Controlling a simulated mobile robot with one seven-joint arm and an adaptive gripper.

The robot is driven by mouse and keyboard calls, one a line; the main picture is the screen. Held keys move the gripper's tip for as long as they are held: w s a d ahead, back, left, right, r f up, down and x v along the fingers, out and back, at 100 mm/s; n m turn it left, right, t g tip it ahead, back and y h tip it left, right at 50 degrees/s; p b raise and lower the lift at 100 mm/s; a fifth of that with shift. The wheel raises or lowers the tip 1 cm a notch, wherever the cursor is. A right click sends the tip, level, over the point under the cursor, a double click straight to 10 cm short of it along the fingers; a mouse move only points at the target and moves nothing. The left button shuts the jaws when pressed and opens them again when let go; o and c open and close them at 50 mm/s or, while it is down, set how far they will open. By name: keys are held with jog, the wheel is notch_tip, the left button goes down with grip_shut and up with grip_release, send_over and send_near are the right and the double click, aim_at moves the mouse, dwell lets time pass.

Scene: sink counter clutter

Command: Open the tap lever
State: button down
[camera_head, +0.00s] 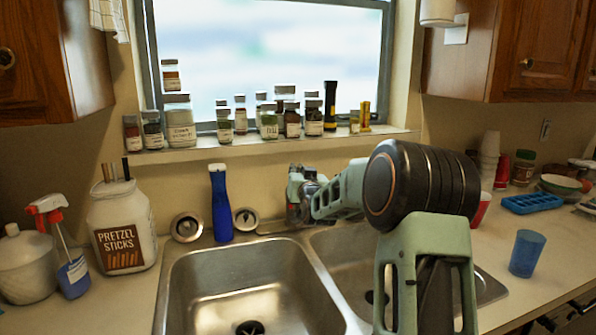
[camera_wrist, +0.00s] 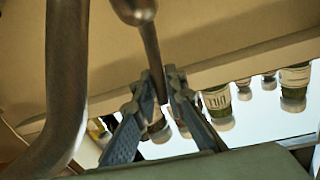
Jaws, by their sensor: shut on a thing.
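The tap lever (camera_wrist: 150,45) is a thin dark metal rod in the wrist view, running down from a rounded metal knob. Its tip lies between the fingertips of my gripper (camera_wrist: 160,80), which is shut on it. The curved metal tap pipe (camera_wrist: 66,75) stands left of the fingers in that view, apart from them. In the head view my gripper (camera_head: 301,191) is behind the sink, below the window sill. The tap and lever cannot be made out there among my gripper and arm.
A double steel sink (camera_head: 245,270) lies in front. A blue bottle (camera_head: 220,205) and two round metal strainers stand left of my gripper. Several spice jars line the window sill (camera_head: 200,142). A blue cup (camera_head: 526,254) stands on the right counter.

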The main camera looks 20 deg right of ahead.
jog(key=r+g+p, duration=0.1)
jog(key=p, duration=0.1)
jog(key=shift+w+r+p, duration=0.2)
jog(key=shift+w+p, duration=0.1)
jog(key=shift+w, duration=0.1)
jog(key=w+g+p, duration=0.1)
jog(key=p, duration=0.2)
jog(key=w+g+p, duration=0.1)
jog(key=g+p, duration=0.1)
jog(key=p, duration=0.1)
jog(key=shift+w+r+n+y, duration=0.1)
jog(key=shift+r+n+y, duration=0.2)
jog(key=shift+r, duration=0.05)
jog(key=shift+w+f+g+p, duration=0.1)
jog(key=shift+w+g+p, duration=0.1)
jog(key=shift+g+p, duration=0.5)
jog(key=shift+w+f, duration=0.1)
jog(key=shift+f, duration=0.1)
jog(key=c, duration=2)
grip_release()
jog(key=v, duration=1.2)
jog(key=shift+f, duration=0.1)
